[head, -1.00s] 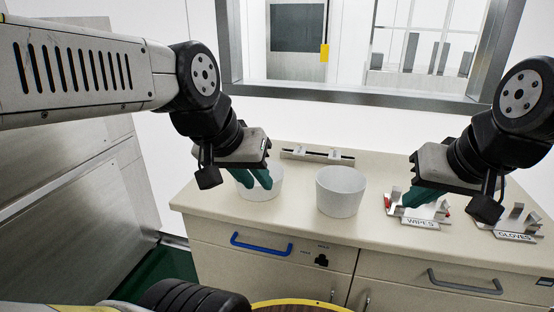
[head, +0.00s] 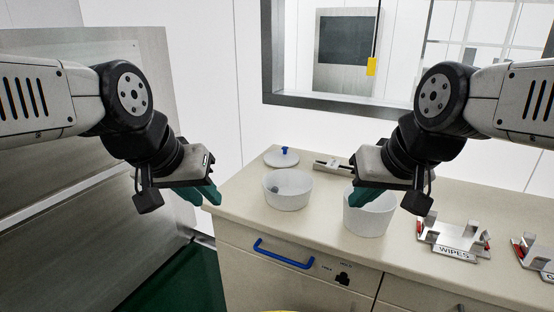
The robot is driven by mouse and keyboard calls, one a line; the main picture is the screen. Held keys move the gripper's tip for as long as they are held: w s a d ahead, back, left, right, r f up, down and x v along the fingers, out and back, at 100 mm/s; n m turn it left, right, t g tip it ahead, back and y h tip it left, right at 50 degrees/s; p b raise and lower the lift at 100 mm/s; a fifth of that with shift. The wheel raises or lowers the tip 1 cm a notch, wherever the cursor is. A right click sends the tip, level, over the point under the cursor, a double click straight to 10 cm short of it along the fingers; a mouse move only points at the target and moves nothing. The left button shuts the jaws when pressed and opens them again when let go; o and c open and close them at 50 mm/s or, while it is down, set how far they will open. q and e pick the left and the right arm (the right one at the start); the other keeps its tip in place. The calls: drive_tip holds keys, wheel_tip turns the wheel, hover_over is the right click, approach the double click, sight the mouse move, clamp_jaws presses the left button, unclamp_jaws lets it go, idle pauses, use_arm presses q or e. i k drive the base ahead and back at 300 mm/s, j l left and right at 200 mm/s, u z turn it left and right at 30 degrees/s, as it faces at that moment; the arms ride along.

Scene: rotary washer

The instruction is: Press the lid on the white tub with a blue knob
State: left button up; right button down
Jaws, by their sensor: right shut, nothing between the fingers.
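A white lid with a blue knob (head: 281,159) lies on the counter at the back left. A white tub (head: 288,196) stands open in front of it, with a small grey thing inside. A second white tub (head: 368,222) stands to its right, partly hidden by my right gripper. My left gripper (head: 203,196) is left of the first tub, by the counter's left end; its teal fingers point down to the right, and I cannot tell whether they are apart. My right gripper (head: 362,197) is shut and empty, in front of the second tub's rim in the picture.
A metal holder marked WIPES (head: 455,240) stands on the counter to the right, with another holder at the right edge. A low metal fixture (head: 333,166) lies behind the tubs. A drawer with a blue handle (head: 284,254) is below the counter's front edge.

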sight(283, 158)
drive_tip(key=i+j, duration=0.45)
drive_tip(key=j, duration=0.25)
drive_tip(key=i+j+z, duration=0.1)
drive_tip(key=i+j, duration=0.4)
drive_tip(key=j, duration=0.2)
drive_tip(key=j+z, duration=0.1)
drive_tip(key=z, duration=1.5)
drive_tip(key=i+j, duration=0.05)
drive_tip(key=j, duration=0.05)
